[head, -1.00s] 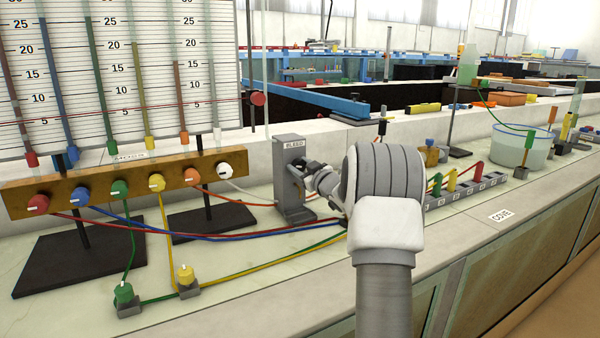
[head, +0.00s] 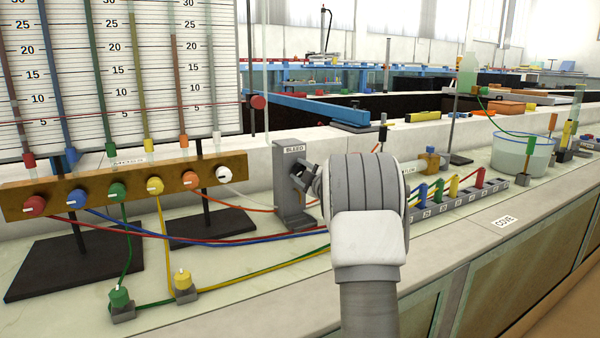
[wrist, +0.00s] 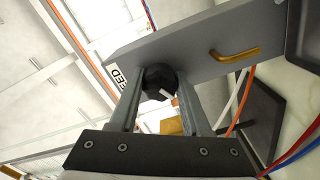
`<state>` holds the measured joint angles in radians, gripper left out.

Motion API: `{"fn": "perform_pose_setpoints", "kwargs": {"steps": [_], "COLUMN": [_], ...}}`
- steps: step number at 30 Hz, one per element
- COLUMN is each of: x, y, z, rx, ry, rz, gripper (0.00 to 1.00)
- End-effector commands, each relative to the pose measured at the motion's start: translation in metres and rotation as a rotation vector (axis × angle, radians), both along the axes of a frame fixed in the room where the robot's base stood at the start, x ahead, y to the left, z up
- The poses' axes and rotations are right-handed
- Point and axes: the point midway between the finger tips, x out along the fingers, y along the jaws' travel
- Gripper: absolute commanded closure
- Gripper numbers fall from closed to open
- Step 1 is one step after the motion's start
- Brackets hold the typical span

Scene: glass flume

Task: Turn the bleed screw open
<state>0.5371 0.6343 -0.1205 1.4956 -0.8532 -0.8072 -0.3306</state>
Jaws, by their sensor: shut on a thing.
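The bleed post is a grey upright block (head: 290,165) with a BLEED label on top, standing on the bench left of my arm. Its bleed screw is a black round knob with a white mark (wrist: 158,78) in the wrist view. The mark slants toward the lower right there. My gripper (head: 300,178) reaches the post's face from the right. In the wrist view my gripper (wrist: 157,92) has one finger on each side of the knob and is shut on it. In the head view my fingers largely hide the knob. A bent brass spout (wrist: 235,55) sticks out of the post.
A brass manifold (head: 120,186) with coloured knobs stands left of the post, before a scale board. Red, blue, green and yellow tubes (head: 230,237) cross the bench close below the post. A row of coloured clips (head: 450,190) and a beaker (head: 522,155) stand right.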

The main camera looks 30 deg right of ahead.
Motion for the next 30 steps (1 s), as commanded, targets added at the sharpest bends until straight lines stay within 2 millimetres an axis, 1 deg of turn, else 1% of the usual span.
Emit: {"fn": "perform_pose_setpoints", "kwargs": {"steps": [6,18,19,21,24,30], "x": [-0.0001,-0.0001,-0.0001,-0.0001,-0.0001,0.0], "y": [-0.0001,0.0,0.0,0.0,0.0,0.0], "z": [-0.0009,-0.0009,-0.0009,-0.0009,-0.0008,-0.0004], "rx": [-0.038,-0.044,-0.044,-0.044,-0.043,-0.043], "ry": [0.004,0.004,0.004,0.004,0.003,0.002], "rz": [0.0,0.0,0.0,0.0,0.0,0.0], "gripper": [1.0,1.0,0.51,0.38,0.23,0.23]}}
